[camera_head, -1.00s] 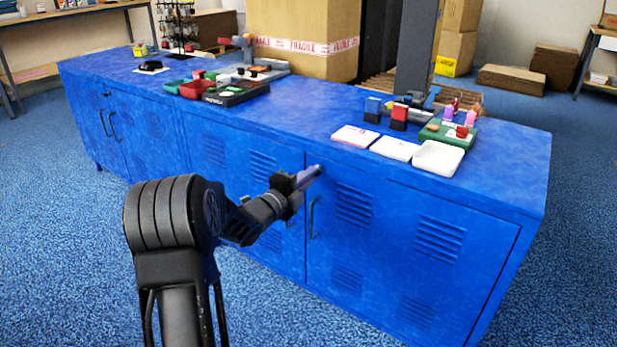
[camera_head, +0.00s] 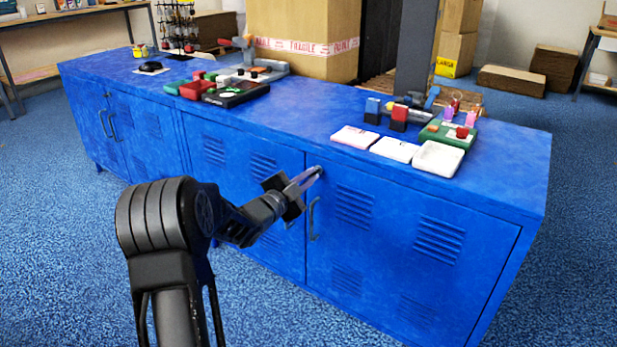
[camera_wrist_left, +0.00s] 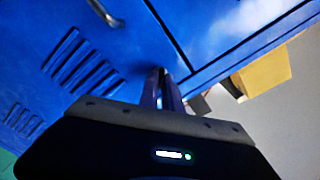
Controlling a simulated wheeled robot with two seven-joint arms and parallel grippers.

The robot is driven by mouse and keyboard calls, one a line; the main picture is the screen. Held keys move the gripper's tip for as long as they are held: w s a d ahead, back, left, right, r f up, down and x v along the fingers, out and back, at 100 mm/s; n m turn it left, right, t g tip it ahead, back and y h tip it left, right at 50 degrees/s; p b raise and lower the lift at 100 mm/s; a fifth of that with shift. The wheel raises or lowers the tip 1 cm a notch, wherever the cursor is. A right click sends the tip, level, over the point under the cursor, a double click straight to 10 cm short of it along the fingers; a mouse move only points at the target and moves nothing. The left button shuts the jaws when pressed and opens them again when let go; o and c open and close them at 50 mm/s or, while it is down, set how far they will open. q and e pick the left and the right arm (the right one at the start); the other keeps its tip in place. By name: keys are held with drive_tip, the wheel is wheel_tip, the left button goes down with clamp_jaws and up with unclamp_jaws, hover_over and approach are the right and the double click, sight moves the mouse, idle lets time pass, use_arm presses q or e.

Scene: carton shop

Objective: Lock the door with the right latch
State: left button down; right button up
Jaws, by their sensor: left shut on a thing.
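The blue cabinet's right double door (camera_head: 400,260) is flush with the front, with a vertical handle (camera_head: 313,218) near its left edge. The small dark right latch (camera_head: 320,169) is at that door's upper left corner, just below the top. My left gripper (camera_head: 314,175) is shut on the latch, its fingers pointing at it and covering much of it. In the left wrist view the fingertips (camera_wrist_left: 164,78) meet the blue front by the seam under the top; the latch is mostly hidden between them. The handle also shows there (camera_wrist_left: 105,12). My right gripper is not in view.
The cabinet top (camera_head: 300,118) carries white trays (camera_head: 438,158), a green tray with small parts, and a black tray (camera_head: 236,94) further left. A tall carton (camera_head: 300,45) stands behind. The blue floor in front of the cabinet is clear.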

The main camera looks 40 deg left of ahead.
use_arm(q)
drive_tip(key=n+p, duration=0.3)
drive_tip(key=n, duration=0.7)
idle(0.4)
drive_tip(key=c, duration=1.5)
unclamp_jaws()
drive_tip(key=shift+c, duration=0.2)
drive_tip(key=shift+s, duration=0.1)
drive_tip(key=s+p, duration=0.1)
drive_tip(key=s, duration=0.6)
drive_tip(key=shift+s+p, duration=0.35)
drive_tip(key=shift+p, duration=0.05)
